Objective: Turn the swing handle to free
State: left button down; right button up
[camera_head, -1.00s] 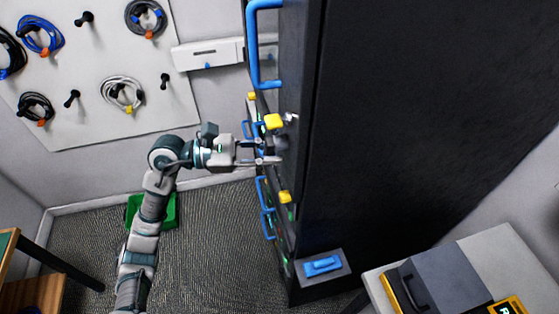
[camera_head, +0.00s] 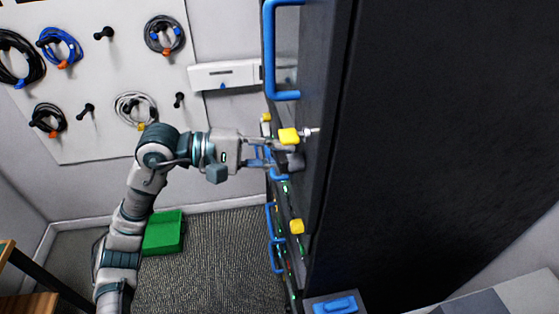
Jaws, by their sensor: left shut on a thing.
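The tall black cabinet (camera_head: 420,130) fills the right half of the view, and its front is seen almost edge-on. The swing handle (camera_head: 292,162) is a small dark grey piece on that front, below a yellow block (camera_head: 289,136) and a metal pin. My left gripper (camera_head: 277,157) reaches in from the left and is shut on the swing handle. The fingers and the cabinet edge hide part of the handle, so its exact angle is hard to tell. My right gripper is not in view.
A blue bar handle (camera_head: 269,50) stands out from the cabinet front above my gripper. More blue handles (camera_head: 272,222) and a yellow block (camera_head: 297,226) sit below. Coiled cables hang on a white pegboard (camera_head: 85,135). A green bin (camera_head: 164,232) stands on the carpet.

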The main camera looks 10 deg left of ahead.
pick_arm(q)
jog(key=shift+w+r+m+t+y+b, duration=0.15)
jog(key=shift+r+m+b, duration=0.1)
jog(key=shift+m, duration=0.45)
jog(key=shift+s+r+m+t+y+b, duration=0.1)
jog(key=shift+r+m+t+y+b, duration=0.1)
jog(key=shift+m, duration=0.5)
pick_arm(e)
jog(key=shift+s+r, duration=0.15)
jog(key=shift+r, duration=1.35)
pick_arm(q)
jog(key=c, duration=1)
grip_release()
jog(key=shift+r, duration=0.1)
jog(key=shift+a, duration=0.25)
jog(key=v, duration=1.1)
jog(key=shift+a, duration=0.4)
jog(key=shift+d, duration=0.15)
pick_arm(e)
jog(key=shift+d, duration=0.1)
